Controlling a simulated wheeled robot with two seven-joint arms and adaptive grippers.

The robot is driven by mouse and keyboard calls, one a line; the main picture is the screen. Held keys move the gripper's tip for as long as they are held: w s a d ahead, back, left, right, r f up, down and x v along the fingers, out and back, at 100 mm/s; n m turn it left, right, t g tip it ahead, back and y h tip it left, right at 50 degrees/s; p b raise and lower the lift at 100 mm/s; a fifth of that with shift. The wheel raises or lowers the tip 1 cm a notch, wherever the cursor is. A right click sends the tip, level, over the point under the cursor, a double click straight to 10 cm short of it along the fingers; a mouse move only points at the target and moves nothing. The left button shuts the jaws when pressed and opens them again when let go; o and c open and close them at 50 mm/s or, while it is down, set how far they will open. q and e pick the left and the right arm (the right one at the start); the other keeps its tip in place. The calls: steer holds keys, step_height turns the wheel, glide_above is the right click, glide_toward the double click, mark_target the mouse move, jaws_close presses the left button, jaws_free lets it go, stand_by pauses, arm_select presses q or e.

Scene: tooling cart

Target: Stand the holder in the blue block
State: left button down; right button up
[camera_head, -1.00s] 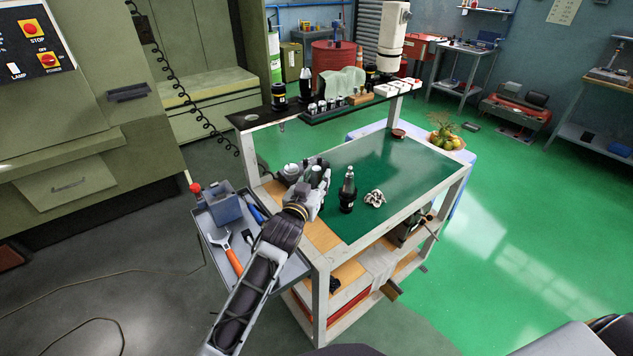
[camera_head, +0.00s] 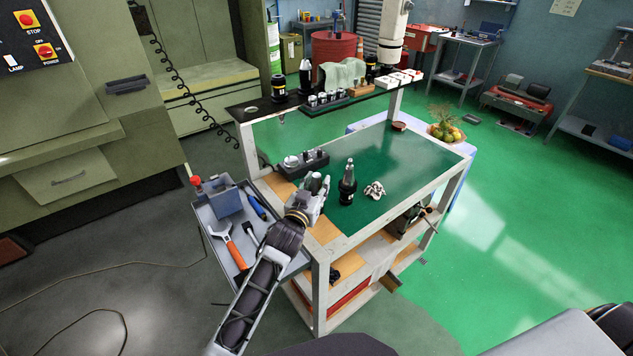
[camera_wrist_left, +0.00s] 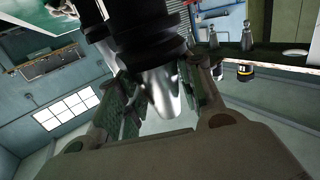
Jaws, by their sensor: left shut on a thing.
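My left gripper (camera_head: 318,187) is over the near left part of the cart top, shut on a holder. In the left wrist view the held holder (camera_wrist_left: 163,90) has a black collar and a silver taper between the fingers; its far end is cut off. A blue-grey block (camera_head: 227,201) sits in the side tray, left of the gripper. My right gripper is not visible.
A dark block with pale round parts (camera_head: 303,160) lies behind the gripper. A raised shelf (camera_head: 250,108) crosses the back. The mat's right half is clear.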

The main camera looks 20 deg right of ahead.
arm_select(q)
steer(key=shift+f, duration=0.9)
steer(key=shift+f, duration=0.15)
steer(key=c, duration=0.9)
jaws_free()
steer(key=shift+f, duration=0.2)
steer(key=shift+c, duration=0.2)
steer(key=shift+r, duration=0.1)
steer(key=v, duration=1.2)
steer(key=shift+b, duration=0.3)
